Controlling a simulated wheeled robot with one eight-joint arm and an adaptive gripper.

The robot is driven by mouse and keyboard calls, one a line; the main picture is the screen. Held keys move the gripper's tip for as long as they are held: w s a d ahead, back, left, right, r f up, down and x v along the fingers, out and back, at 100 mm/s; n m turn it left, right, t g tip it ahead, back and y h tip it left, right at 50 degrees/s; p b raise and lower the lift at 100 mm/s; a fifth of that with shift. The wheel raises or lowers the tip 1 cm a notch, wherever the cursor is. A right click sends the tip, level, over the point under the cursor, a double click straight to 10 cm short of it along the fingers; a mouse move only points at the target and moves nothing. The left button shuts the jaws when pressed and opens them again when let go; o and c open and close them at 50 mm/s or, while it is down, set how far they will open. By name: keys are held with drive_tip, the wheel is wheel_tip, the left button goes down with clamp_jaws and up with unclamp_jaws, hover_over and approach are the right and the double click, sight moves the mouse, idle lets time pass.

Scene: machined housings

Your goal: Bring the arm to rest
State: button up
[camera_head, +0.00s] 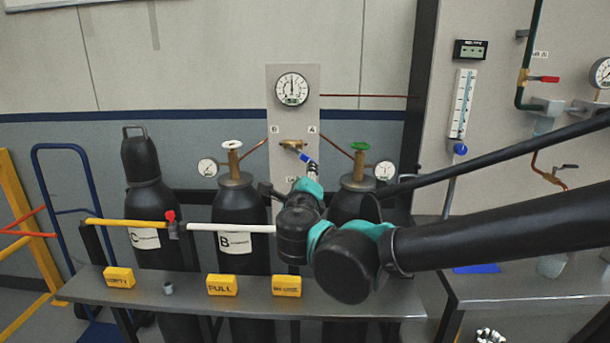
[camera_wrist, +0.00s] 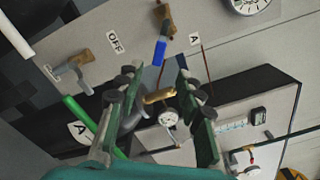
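My arm reaches in from the right in the head view. My gripper (camera_head: 312,172) is in front of the panel (camera_head: 308,88), just below the blue-handled brass valve (camera_head: 291,143). In the wrist view my gripper (camera_wrist: 155,80) shows two dark green fingers spread apart, with nothing clamped between them. The blue handle (camera_wrist: 160,52) lies just beyond the fingertips; I see no clear contact. In the head view my gripper's fingertips are small and partly hidden by the wrist.
Cylinders B (camera_head: 238,208) and C (camera_head: 146,205) stand behind a metal bench (camera_head: 190,298); a third, with a green handwheel (camera_head: 361,146), is partly hidden by my arm. Yellow blocks (camera_head: 222,285) lie on the bench. A gauge (camera_head: 292,89) tops the panel. A thermometer (camera_head: 462,103) hangs right.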

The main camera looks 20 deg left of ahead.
drive_tip(key=shift+w+d, duration=0.1)
drive_tip(key=w+d+f+m+g+h, duration=0.2)
drive_tip(key=w+d+f+m+h, duration=0.1)
drive_tip(key=d+f+m, duration=0.6)
drive_tip(key=w+d+f+m+g+h, duration=0.2)
drive_tip(key=w+d+f+m+h, duration=0.15)
drive_tip(key=d+m, duration=0.55)
drive_tip(key=s+d+f+m+g+h, duration=0.1)
drive_tip(key=s+d+f+m+g, duration=0.15)
drive_tip(key=d+f+m, duration=0.35)
drive_tip(key=s+d+f+m+g, duration=0.1)
drive_tip(key=d+f+m+g, duration=0.2)
drive_tip(key=d+f+m, duration=0.45)
drive_tip(key=s+d+f+m+g+y, duration=0.1)
drive_tip(key=s+d+f+m+g, duration=0.1)
drive_tip(key=s+m, duration=0.3)
drive_tip(key=s+d+f+m+g+y, duration=0.1)
drive_tip(key=s+d+f+m, duration=0.4)
drive_tip(key=m, duration=0.8)
drive_tip(key=shift+s+f+g+y, duration=0.15)
drive_tip(key=shift+s+g+y, duration=0.2)
drive_tip(key=shift+s+y, duration=0.25)
drive_tip(key=shift+c, duration=0.5)
